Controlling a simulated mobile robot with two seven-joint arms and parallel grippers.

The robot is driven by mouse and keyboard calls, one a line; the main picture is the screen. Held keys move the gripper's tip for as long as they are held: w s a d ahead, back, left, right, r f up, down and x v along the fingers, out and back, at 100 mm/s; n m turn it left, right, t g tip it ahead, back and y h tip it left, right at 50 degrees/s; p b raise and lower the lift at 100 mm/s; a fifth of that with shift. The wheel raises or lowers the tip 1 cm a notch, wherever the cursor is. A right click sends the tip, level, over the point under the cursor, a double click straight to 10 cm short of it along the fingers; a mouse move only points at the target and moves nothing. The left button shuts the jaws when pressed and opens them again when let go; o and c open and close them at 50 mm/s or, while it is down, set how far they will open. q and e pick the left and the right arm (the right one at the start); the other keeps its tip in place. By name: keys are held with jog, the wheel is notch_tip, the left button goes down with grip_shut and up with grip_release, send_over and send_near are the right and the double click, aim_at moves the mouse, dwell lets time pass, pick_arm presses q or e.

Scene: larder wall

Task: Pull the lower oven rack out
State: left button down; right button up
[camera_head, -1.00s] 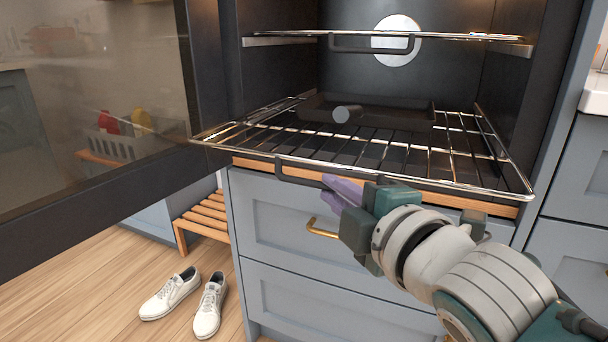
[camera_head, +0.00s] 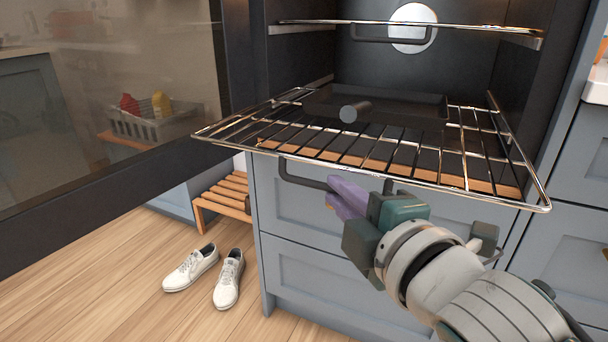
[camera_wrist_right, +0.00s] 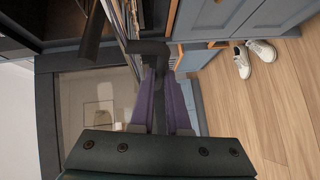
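The lower oven rack (camera_head: 420,183) is a shiny wire grid that sticks out of the oven past the front of the drawers below. A dark handle (camera_head: 300,181) hangs under its front rail. My right gripper (camera_head: 337,190), with purple fingers, is at this handle, below the rack's front rail. In the right wrist view the two fingers (camera_wrist_right: 163,85) stand on either side of the dark handle bar (camera_wrist_right: 150,47), closed on it. A dark pan (camera_head: 410,103) with a round handle end (camera_head: 352,112) rests on the rack. My left gripper is not in view.
The upper rack (camera_head: 480,28) is inside the oven, above the pan. The open oven door (camera_head: 110,100) stands at the left. Blue drawers (camera_head: 320,265) are below. White shoes (camera_head: 228,280) and a wooden slatted bench (camera_head: 225,195) are on the floor at left.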

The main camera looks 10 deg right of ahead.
jog(key=shift+o, duration=0.7)
jog(key=p+v, duration=0.3)
jog(key=v, duration=0.7)
jog(key=shift+r, duration=0.1)
